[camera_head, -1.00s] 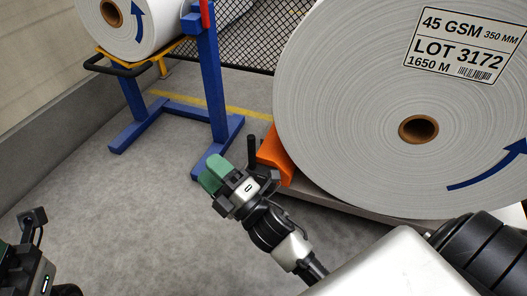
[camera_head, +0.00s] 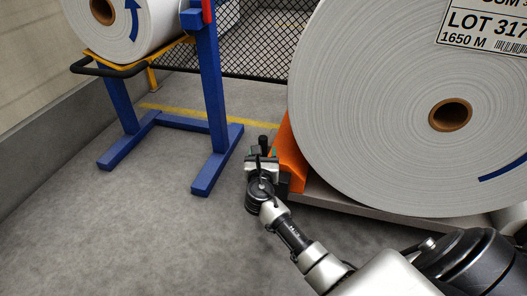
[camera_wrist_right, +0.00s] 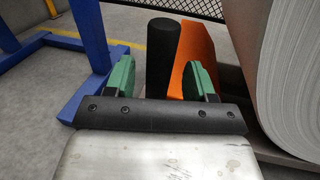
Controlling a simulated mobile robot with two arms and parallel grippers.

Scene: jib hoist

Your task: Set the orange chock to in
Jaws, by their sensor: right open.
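The orange chock (camera_head: 289,157) is a wedge against the lower left side of the large paper roll (camera_head: 390,110). In the right wrist view the chock (camera_wrist_right: 199,62) stands beyond my fingers, with a black upright handle (camera_wrist_right: 162,57) at its left. The handle's top also shows in the head view (camera_head: 263,142). My right gripper (camera_head: 262,158) is at the chock's left side. In the right wrist view its green fingertips (camera_wrist_right: 163,78) are apart, and the handle appears between them; I cannot tell whether they touch it. My left gripper is out of view.
A blue stand (camera_head: 213,100) with a smaller roll (camera_head: 125,25) and a yellow cradle is at the upper left. The large roll rests on a low grey platform (camera_head: 345,194). The grey floor (camera_head: 130,225) at left is clear. A mesh fence (camera_head: 262,45) stands behind.

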